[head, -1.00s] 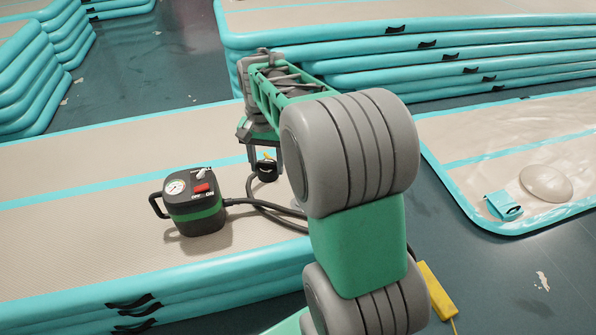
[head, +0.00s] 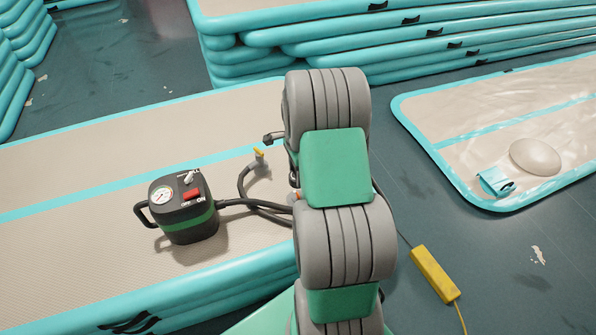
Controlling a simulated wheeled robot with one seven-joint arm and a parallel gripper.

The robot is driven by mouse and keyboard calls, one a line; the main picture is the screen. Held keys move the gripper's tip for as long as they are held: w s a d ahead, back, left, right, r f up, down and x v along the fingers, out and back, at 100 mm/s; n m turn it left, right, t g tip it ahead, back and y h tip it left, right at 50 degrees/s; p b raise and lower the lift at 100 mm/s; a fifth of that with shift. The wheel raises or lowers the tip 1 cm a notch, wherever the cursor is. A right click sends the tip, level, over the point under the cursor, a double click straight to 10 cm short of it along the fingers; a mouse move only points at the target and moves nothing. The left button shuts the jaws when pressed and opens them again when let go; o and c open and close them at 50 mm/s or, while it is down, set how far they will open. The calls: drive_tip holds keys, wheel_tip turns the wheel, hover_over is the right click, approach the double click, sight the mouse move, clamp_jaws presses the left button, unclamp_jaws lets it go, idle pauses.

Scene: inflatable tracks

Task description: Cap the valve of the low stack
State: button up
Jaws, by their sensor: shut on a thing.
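The low stack (head: 80,215) is a beige-topped, turquoise-edged track stack at the left, with the pump on it. My gripper (head: 294,180) is mostly hidden behind my grey and green arm, over the right part of this stack. Only a small grey part sticks out at the arm's left, and a dark bit shows at its lower left edge. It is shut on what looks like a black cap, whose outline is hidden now. The valve cannot be made out; the arm covers that area.
A black and green pump (head: 184,208) stands on the low stack. A taller stack (head: 430,38) is behind. A flatter track (head: 450,130) and a yellow box (head: 434,275) are right, with floor between.

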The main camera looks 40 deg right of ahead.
drive_tip(key=shift+d+f+b, duration=0.1)
drive_tip(key=shift+f+b, duration=1.4)
drive_tip(key=shift+f, duration=1.4)
drive_tip(key=shift+f+b, duration=0.8)
drive_tip(key=shift+f, duration=1.3)
drive_tip(key=shift+r, duration=0.1)
drive_tip(key=n+p, duration=0.1)
drive_tip(key=n, duration=0.2)
drive_tip(key=shift+s+r, duration=0.1)
drive_tip(key=shift+n, duration=1.1)
drive_tip(key=n, duration=0.2)
drive_tip(key=shift+n+p, duration=0.3)
drive_tip(key=shift+n, duration=0.1)
drive_tip(key=n, duration=0.6)
drive_tip(key=shift+n+p, duration=0.35)
drive_tip(key=shift+n, duration=0.05)
drive_tip(key=o, duration=1.4)
